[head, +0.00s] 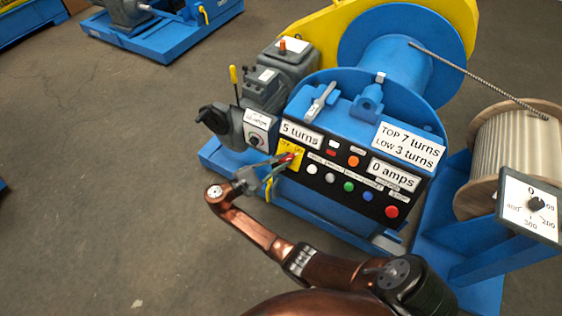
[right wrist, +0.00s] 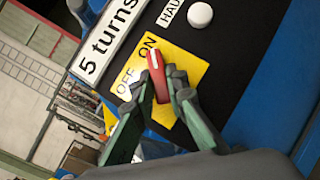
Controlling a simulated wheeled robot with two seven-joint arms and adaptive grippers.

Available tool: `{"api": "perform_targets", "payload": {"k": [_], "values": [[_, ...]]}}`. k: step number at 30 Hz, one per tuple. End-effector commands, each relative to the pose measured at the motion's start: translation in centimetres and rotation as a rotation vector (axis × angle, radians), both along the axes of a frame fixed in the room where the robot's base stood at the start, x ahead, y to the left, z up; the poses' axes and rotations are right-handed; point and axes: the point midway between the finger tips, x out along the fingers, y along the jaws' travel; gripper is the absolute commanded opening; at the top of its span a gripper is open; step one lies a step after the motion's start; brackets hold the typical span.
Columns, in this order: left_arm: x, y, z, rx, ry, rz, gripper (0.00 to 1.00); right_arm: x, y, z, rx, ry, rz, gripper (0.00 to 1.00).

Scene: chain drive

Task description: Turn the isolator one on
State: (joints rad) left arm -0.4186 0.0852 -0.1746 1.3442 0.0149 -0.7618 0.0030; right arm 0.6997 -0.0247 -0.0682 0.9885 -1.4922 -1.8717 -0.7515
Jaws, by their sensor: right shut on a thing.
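The isolator is a red handle (right wrist: 157,78) with a white mark on its upper end, set on a yellow plate (right wrist: 188,78) lettered OFF and ON. In the right wrist view the white mark points up toward the word ON. My right gripper (right wrist: 158,92) is shut on the red handle, one finger on each side. In the head view the right gripper (head: 283,160) reaches in from the left to the yellow plate (head: 296,164) on the black panel's left end. The fingers partly hide the plate there. My left gripper is not in view.
The black panel (head: 329,182) carries coloured buttons, with a white knob (right wrist: 200,15) near the isolator. A blue winch drum (head: 400,62) is behind.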

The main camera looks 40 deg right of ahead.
Motion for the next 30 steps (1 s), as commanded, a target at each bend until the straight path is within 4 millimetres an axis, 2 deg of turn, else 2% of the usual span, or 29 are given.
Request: {"api": "perform_targets", "payload": {"k": [2,3,10,20,23,30], "values": [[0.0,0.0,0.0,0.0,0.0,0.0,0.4,-0.2,-0.1,-0.1,0.0,0.001,-0.005,0.0],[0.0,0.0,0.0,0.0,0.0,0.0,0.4,-0.2,-0.1,-0.1,0.0,0.001,-0.005,0.15],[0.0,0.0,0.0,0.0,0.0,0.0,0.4,-0.1,0.0,-0.1,0.0,0.001,-0.001,0.3],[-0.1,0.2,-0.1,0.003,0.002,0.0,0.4,0.0,0.4,0.0,-0.001,0.001,0.001,0.3],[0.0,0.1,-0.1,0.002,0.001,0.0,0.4,0.1,1.5,-0.1,0.001,0.002,0.001,0.3],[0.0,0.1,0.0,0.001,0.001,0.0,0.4,0.2,6.3,0.0,0.0,0.001,0.001,0.3]]}}
